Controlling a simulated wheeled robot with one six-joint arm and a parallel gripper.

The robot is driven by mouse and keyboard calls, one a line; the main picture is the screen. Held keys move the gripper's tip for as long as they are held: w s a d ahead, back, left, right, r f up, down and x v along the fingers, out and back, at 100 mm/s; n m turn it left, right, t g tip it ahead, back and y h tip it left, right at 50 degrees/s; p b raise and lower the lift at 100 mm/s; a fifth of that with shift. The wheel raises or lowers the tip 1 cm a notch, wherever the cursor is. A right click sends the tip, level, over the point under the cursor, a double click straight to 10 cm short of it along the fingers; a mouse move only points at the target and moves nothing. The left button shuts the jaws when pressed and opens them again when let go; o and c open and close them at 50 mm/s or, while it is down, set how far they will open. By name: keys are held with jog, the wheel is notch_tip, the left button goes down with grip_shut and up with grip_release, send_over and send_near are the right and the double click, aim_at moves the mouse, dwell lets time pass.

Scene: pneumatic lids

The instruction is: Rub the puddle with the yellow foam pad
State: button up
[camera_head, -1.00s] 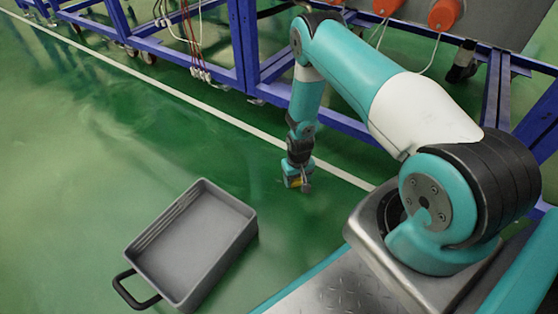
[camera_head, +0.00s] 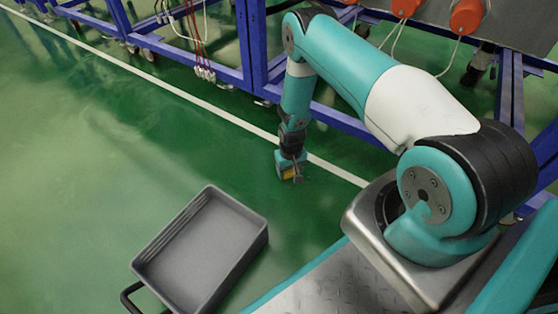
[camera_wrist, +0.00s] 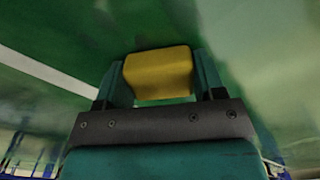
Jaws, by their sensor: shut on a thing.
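The yellow foam pad (camera_wrist: 158,74) is held between the two fingers of my gripper (camera_wrist: 160,80) in the wrist view. I cannot make out a clear puddle edge; the floor has pale, glossy patches on the left in the head view.
A grey open tray (camera_head: 166,236) with a black handle stands on the floor at lower centre and looks empty. A white line (camera_head: 200,102) crosses the floor. Blue metal frames (camera_head: 243,60) with hanging cables stand behind it. The left floor is clear.

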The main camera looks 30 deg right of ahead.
notch_tip(320, 180, up, 3)
jog(key=shift+s+f+p, duration=0.1)
jog(key=shift+f+p, duration=0.1)
jog(key=shift+p, duration=0.15)
notch_tip(320, 180, up, 6)
jog(key=p, duration=0.5)
jog(key=shift+f, duration=0.25)
